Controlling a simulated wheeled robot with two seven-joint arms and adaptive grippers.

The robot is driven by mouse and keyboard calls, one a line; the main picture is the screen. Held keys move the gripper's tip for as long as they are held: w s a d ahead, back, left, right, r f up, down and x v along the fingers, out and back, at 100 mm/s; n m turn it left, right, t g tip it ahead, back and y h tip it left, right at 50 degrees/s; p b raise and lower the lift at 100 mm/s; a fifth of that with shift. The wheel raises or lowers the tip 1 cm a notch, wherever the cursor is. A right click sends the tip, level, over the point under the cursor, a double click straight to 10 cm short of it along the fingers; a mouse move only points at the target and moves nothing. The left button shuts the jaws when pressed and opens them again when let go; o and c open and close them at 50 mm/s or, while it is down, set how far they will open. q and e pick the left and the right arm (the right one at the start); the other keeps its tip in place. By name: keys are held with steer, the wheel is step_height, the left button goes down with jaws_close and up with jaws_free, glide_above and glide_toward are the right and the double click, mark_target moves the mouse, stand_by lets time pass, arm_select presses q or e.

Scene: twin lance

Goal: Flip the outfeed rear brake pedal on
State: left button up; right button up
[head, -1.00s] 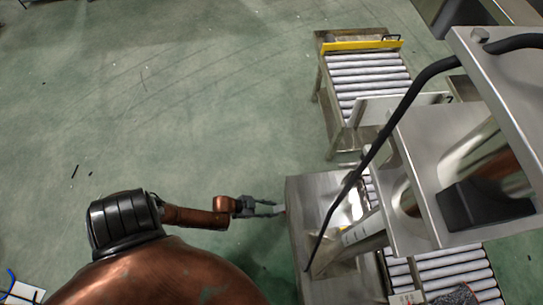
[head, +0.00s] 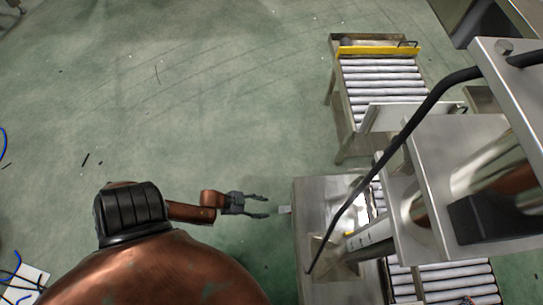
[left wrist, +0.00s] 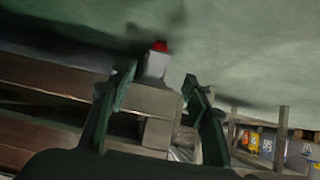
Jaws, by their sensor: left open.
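My left gripper (head: 267,207) is open and empty in the head view, its fingers pointing right at a small pale block (head: 285,210) on the near side of the steel machine, with a gap between. In the left wrist view the open fingers (left wrist: 158,82) frame a grey block with a red top (left wrist: 158,60), perhaps the same part. I cannot pick out the outfeed rear brake pedal with certainty. The far roller conveyor (head: 385,80) has a yellow end bar (head: 380,50) and a small dark bracket (head: 408,43) beside it. My right gripper is not in view.
The steel machine (head: 312,195), with a long black curved bar (head: 395,140) above it, fills the right side. Another roller section (head: 455,280) lies at lower right. Cables (head: 15,265) lie at lower left. The green floor on the left is mostly clear.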

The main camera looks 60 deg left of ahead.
arm_select(q)
steer(key=v, duration=0.3)
steer(key=shift+s+a+r, duration=0.15)
steer(key=shift+s+r, duration=0.05)
steer(key=shift+s, duration=0.05)
stand_by(0.4)
